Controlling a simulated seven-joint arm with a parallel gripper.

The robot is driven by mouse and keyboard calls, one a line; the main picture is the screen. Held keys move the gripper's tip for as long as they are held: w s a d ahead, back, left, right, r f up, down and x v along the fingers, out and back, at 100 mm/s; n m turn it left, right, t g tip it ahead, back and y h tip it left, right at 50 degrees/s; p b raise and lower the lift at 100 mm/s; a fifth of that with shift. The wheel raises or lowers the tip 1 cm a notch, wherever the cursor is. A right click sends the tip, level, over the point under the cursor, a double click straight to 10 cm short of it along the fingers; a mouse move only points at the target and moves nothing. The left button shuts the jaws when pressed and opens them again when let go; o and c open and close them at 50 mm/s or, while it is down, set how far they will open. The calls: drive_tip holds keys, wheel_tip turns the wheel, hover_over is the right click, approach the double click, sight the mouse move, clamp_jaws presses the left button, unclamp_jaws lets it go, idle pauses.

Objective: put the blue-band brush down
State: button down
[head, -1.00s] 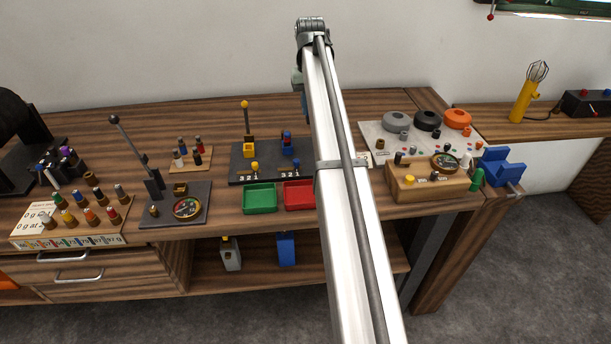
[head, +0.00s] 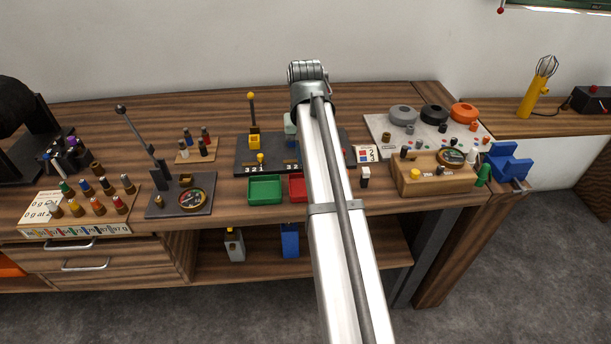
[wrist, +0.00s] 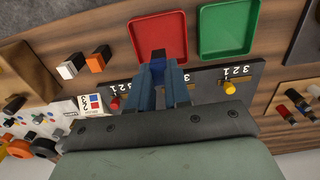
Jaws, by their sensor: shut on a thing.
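In the wrist view my gripper (wrist: 158,66) shows two blue-grey fingers closed on a small dark piece, the blue-band brush (wrist: 158,55). The fingertips appear over the near edge of the black plate (wrist: 205,84), by the red tray (wrist: 160,33). I cannot tell whether the brush touches anything. In the head view my arm hides the fingertips and the brush.
The green tray (head: 265,190) lies left of the red tray (head: 297,188). A yellow holder (head: 254,140) stands on the black plate. A white-and-black brush (head: 365,177) stands near the front edge, and an orange-banded one (wrist: 98,58) shows in the wrist view. A wooden block (head: 425,182) stands right.

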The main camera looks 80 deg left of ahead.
drive_tip(key=shift+f, duration=3.3)
drive_tip(key=shift+f, duration=0.2)
drive_tip(key=c, duration=1.1)
unclamp_jaws()
drive_tip(key=shift+r, duration=0.1)
wheel_tip(320, 180, up, 12)
drive_tip(key=shift+r, duration=0.15)
